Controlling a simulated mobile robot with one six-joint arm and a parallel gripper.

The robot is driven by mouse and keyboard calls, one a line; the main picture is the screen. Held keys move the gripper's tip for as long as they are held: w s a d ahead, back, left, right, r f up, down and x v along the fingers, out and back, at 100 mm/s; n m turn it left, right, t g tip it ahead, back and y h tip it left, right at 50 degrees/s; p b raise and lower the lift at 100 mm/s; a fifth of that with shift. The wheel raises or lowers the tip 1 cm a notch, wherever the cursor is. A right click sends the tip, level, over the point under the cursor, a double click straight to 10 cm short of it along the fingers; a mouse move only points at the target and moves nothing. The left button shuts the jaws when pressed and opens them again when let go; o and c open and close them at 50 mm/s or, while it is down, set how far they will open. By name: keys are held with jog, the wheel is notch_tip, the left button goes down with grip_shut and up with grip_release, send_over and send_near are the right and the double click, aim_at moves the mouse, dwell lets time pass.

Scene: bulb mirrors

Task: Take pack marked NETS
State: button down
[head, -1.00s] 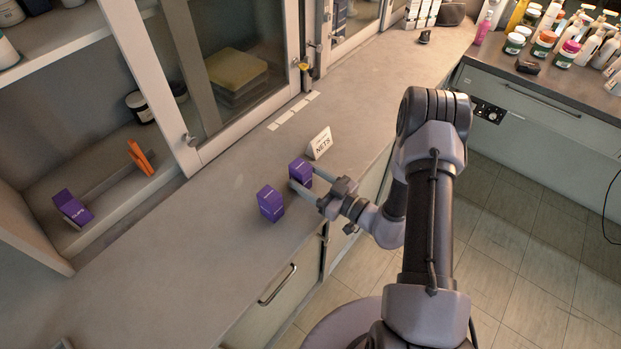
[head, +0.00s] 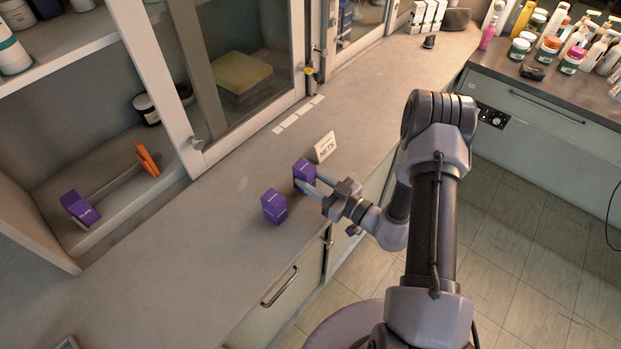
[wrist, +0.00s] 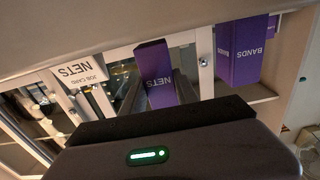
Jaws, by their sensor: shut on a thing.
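The purple pack marked NETS (head: 303,174) stands upright on the grey counter beside a white card. Its NETS label shows, inverted, in the wrist view (wrist: 160,84). My gripper (head: 308,184) is shut on this pack from its right side, and the pack appears to rest on the counter. A second purple pack (head: 275,206) stands to the left, apart from the gripper; the wrist view shows it marked BANDS (wrist: 242,52). The white card (head: 326,147) reads NETS, and the wrist view shows JOB CARD above it (wrist: 78,74).
An open cupboard at the left holds another purple pack (head: 79,208), tilted, and an orange item (head: 147,159). A sliding door frame (head: 160,80) stands behind the counter. Bottles and jars (head: 570,50) crowd the far right counter. The front left counter is mostly clear.

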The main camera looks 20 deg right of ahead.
jog(key=shift+r+p, duration=0.5)
jog(key=shift+r, duration=0.2)
jog(key=shift+f, duration=0.1)
jog(key=p+v, duration=0.2)
jog(key=v, duration=1.5)
